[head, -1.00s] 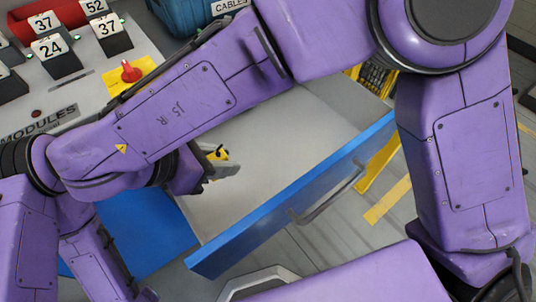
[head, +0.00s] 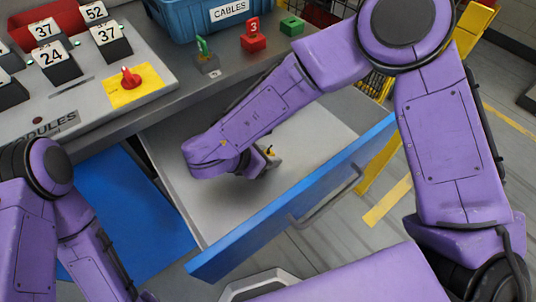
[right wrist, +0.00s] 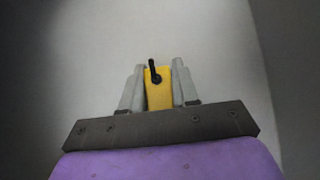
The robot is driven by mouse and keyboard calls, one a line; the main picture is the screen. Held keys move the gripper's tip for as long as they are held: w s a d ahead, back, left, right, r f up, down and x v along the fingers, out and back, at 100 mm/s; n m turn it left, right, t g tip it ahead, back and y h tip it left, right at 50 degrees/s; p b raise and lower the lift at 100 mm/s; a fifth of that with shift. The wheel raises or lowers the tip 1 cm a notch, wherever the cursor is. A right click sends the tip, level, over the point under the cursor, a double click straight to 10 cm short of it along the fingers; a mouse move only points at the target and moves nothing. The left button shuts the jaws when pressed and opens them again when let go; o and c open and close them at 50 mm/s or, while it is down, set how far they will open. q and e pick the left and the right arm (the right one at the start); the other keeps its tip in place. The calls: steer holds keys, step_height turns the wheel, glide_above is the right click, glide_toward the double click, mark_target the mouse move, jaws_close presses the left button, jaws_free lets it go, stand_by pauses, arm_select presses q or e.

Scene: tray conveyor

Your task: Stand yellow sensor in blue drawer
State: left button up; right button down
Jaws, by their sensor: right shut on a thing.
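The blue-fronted drawer (head: 300,205) is pulled open, with a pale, bare inside. My right gripper (head: 270,158) is inside the drawer outline, low over the floor. It is shut on the yellow sensor (right wrist: 158,96), which has a black stub on it. In the right wrist view the sensor sits between both fingers of the gripper (right wrist: 158,88), with the plain drawer floor behind it. In the head view my wrist hides most of the sensor. I cannot tell whether it touches the floor. The fingers of my left gripper are not visible.
On the bench above stand a blue CABLES bin (head: 205,22), a red block marked 3 (head: 254,36), a green block (head: 292,24), and a yellow plate with a red knob (head: 131,80). A blue mat (head: 125,210) lies left of the drawer.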

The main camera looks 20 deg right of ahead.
steer(key=shift+f, duration=0.1)
steer(key=c, duration=0.8)
jaws_free()
steer(key=shift+c, duration=0.2)
steer(key=shift+r, duration=0.3)
steer(key=v, duration=1.1)
steer(key=shift+s+a+r, duration=0.2)
steer(key=shift+a, duration=0.15)
